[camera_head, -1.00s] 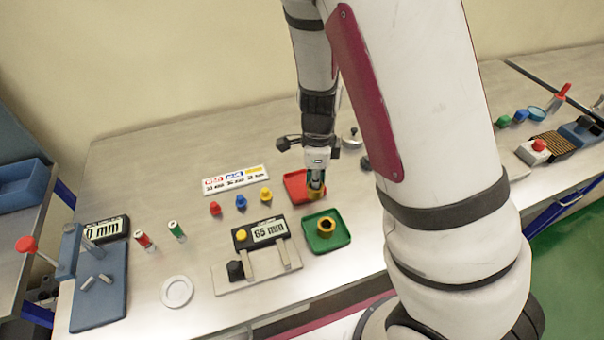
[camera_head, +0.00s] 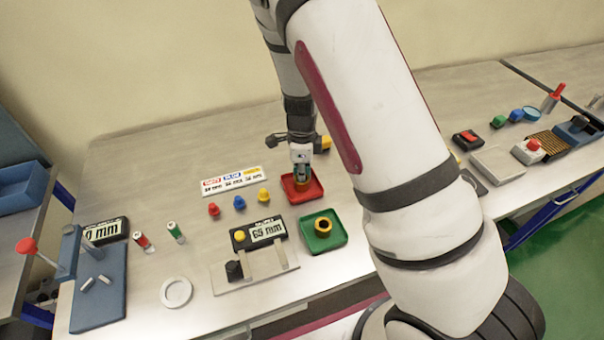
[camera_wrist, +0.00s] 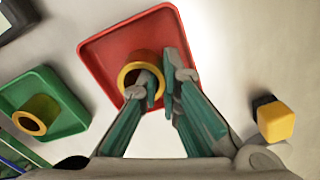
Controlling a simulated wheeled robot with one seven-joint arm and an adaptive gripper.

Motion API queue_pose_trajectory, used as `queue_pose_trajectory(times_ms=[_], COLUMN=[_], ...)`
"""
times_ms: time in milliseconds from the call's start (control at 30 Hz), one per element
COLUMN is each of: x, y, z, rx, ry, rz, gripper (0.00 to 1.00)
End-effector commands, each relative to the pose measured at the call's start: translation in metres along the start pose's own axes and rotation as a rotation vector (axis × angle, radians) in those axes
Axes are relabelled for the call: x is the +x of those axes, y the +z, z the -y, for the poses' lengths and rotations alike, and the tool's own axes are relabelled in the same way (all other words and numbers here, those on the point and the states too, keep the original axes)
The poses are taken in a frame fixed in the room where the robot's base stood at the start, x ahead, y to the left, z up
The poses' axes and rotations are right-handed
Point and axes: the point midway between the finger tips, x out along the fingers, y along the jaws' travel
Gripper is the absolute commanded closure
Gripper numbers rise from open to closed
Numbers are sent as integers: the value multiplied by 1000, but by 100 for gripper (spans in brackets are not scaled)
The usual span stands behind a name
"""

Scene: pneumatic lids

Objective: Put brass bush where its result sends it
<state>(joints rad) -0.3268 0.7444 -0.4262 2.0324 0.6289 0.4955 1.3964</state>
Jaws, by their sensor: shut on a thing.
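A brass bush (camera_wrist: 140,72), a yellow-brown ring, is at the red tray (camera_wrist: 105,52); whether it touches the tray floor I cannot tell. My gripper (camera_wrist: 160,90) is shut on its wall, with one finger in the bore and one outside. In the head view my gripper (camera_head: 301,178) points down over the red tray (camera_head: 318,195) and mostly hides that bush. A second similar bush (camera_head: 323,225) stands in the green tray (camera_head: 337,242); it also shows in the wrist view (camera_wrist: 36,113).
A gauge with a "mm" display (camera_head: 266,231) stands left of the green tray. Red, blue and yellow pegs (camera_head: 263,196) stand before a label card (camera_head: 234,180). A yellow-topped block (camera_wrist: 275,121) is right of the red tray. A white ring (camera_head: 176,292) lies front left.

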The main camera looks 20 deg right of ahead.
Motion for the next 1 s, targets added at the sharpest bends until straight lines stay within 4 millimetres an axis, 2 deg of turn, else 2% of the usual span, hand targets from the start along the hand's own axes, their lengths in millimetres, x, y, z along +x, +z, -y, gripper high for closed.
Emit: queue_pose_trajectory(times_ms=[100,133,167,433,567,667,1000], x=[3,3,3,2,-4,-16,-85], y=[0,0,0,0,0,1,1], z=[0,0,0,0,0,1,1], rx=[1,0,0,0,-1,-1,-2], ry=[1,1,1,0,-2,-3,-3], rz=[0,0,0,0,1,2,3], gripper=[100,90,86,86,86,86,86])
